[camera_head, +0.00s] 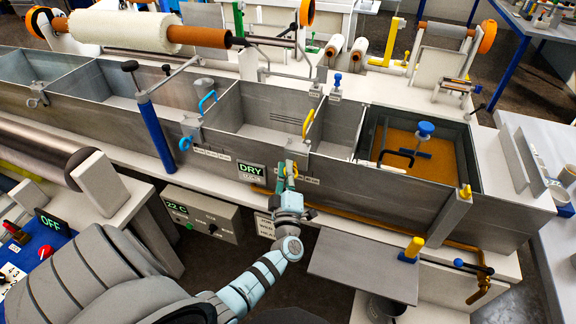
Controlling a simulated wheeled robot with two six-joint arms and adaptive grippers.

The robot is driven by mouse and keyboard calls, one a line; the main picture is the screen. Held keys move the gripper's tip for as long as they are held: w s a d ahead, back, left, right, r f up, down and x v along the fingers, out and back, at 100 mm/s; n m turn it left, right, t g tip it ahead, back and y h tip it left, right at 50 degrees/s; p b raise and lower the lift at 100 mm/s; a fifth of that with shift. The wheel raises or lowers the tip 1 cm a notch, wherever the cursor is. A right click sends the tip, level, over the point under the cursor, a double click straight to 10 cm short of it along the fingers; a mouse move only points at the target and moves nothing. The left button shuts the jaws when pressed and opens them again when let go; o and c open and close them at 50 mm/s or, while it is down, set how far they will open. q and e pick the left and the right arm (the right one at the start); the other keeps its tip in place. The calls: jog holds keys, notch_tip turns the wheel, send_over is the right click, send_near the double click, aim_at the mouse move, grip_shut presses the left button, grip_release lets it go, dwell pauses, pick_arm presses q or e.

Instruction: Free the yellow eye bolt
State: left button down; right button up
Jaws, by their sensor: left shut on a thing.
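The yellow eye bolt (291,164) is at the front wall of the long grey bath, below and left of the yellow handle (308,122). My left gripper (288,172) is shut on it, with the arm reaching up from below. The fingers hide most of the bolt, so I cannot tell whether it still sits in the wall. A blue eye bolt (185,143) sits farther left on the same wall, below a blue handle (208,101). My right gripper is not in view.
The grey bath (400,200) runs across the view, with amber liquid (400,145) in its right compartment. A DRY display (251,171) is just left of my gripper. A blue post (157,135) stands at the front wall. A grey shelf (360,262) juts out below right.

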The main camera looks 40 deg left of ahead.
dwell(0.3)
pick_arm(q)
jog(key=c, duration=1.7)
grip_release()
jog(key=v, duration=1.2)
jog(key=shift+a, duration=0.1)
